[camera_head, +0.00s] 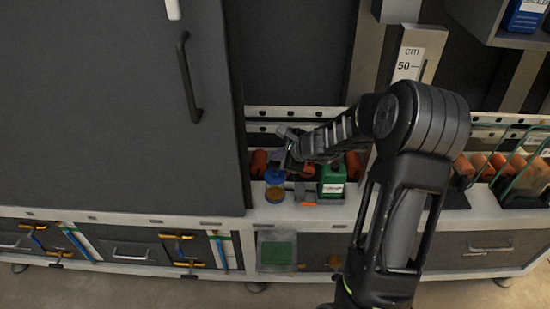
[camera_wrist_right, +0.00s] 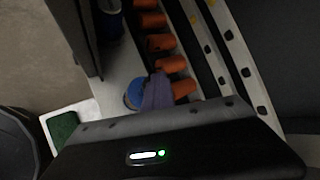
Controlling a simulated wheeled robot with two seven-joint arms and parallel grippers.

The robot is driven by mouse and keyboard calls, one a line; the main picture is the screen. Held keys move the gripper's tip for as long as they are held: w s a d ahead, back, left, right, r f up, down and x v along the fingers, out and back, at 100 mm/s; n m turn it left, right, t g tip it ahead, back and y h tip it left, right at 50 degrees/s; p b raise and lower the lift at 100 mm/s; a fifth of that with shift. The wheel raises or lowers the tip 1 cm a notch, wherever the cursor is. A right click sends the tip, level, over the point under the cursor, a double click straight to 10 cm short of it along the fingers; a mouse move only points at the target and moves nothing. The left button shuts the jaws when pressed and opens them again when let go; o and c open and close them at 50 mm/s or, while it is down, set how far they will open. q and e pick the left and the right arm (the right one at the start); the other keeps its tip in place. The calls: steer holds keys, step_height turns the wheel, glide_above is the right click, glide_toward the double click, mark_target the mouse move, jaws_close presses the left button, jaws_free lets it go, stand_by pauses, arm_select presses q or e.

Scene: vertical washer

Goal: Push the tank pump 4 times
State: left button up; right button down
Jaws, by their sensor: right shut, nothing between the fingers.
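A small blue bottle (camera_head: 274,178) with an amber lower part stands on the white shelf in the head view. It also shows in the right wrist view (camera_wrist_right: 132,96), with a purple-grey piece (camera_wrist_right: 157,93) over it that looks like the pump top. My right gripper (camera_head: 287,150) is shut and empty, just above and slightly right of the bottle's top in the head view. Whether it touches the top I cannot tell. Its fingertips are hard to make out in the wrist view. My left gripper is in neither view.
Orange cylinders (camera_wrist_right: 161,42) line the shelf behind. A large dark door panel (camera_head: 120,100) with a handle is on the left.

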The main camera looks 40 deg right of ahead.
mark_target(278, 164)
steer(key=shift+r+p, duration=0.5)
steer(key=shift+r, duration=0.3)
step_height(278, 164, up, 5)
steer(key=p, duration=0.4)
stand_by(2.4)
